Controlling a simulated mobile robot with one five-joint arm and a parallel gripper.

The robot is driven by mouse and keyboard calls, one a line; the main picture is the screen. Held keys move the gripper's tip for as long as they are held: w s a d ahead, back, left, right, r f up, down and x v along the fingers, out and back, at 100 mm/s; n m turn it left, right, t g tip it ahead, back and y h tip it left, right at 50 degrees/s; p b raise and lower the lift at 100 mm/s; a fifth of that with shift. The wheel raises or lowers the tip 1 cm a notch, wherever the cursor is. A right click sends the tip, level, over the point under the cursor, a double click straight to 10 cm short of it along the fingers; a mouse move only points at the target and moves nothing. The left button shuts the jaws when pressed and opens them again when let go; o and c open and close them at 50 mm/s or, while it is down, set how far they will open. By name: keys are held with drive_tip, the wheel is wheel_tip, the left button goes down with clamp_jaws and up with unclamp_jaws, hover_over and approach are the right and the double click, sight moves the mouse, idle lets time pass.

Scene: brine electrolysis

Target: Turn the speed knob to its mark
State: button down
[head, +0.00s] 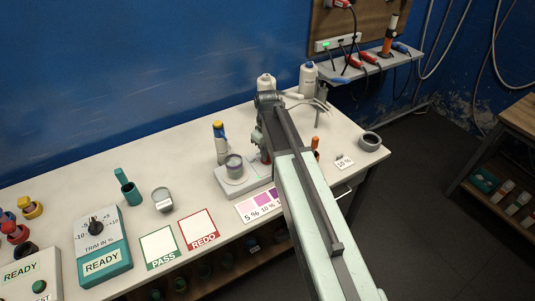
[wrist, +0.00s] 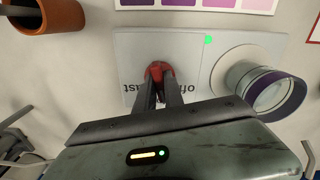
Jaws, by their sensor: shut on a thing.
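The speed knob (wrist: 155,69) is red and sits on the pale face of the stirrer (wrist: 142,43), which also shows in the head view (head: 233,188). Upside-down lettering beside the knob reads roughly "off" and "fast", partly covered. My gripper (wrist: 160,80) is shut on the knob, with one dark finger on each side. The knob's pointer and its mark cannot be made out. A green light (wrist: 208,40) shows on the stirrer. In the head view my arm hides most of the knob and gripper.
A glass beaker with a purple rim (wrist: 280,93) stands on the stirrer's round plate beside my gripper. An orange cup (wrist: 50,15) stands on the other side. A colour card (head: 262,203) lies in front.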

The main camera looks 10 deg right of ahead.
drive_tip(key=n, duration=0.4)
drive_tip(key=shift+w+n, duration=0.1)
drive_tip(key=shift+n, duration=2.5)
drive_tip(key=shift+d, duration=0.1)
drive_tip(key=c, duration=1.4)
unclamp_jaws()
drive_tip(key=shift+c, duration=0.2)
drive_tip(key=shift+r, duration=0.1)
